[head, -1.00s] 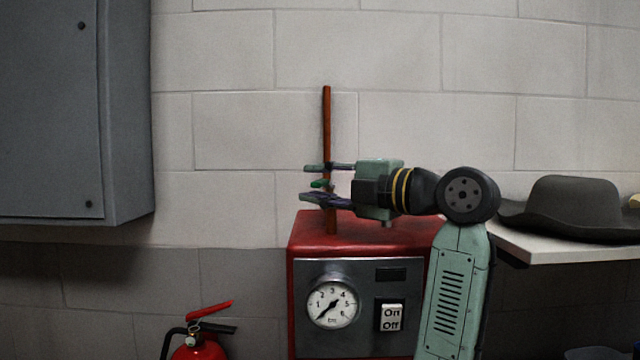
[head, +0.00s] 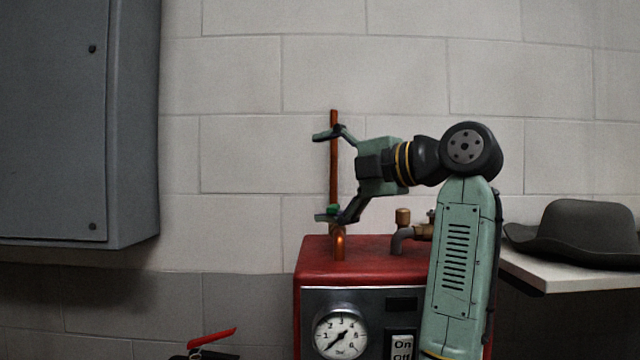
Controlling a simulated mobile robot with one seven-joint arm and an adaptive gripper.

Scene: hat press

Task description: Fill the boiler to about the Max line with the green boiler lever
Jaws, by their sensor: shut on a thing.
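The boiler (head: 375,268) is a red-topped box with a metal front, below my gripper. The small green lever (head: 333,210) is on the copper fitting at the foot of the upright brown pipe (head: 334,165). My gripper (head: 330,175) points left at the pipe with its two fingers spread wide apart, one high and one low. The lower finger is right at the green lever, seemingly touching it. The upper finger is beside the pipe, well above the lever. I see no water level or Max line.
A gauge (head: 341,334) and an On/Off switch (head: 402,346) are on the boiler front. A brass-topped tap (head: 403,230) is behind my arm. A dark hat (head: 580,230) sits on a white shelf (head: 550,272) at right. A grey cabinet (head: 75,120) hangs at left.

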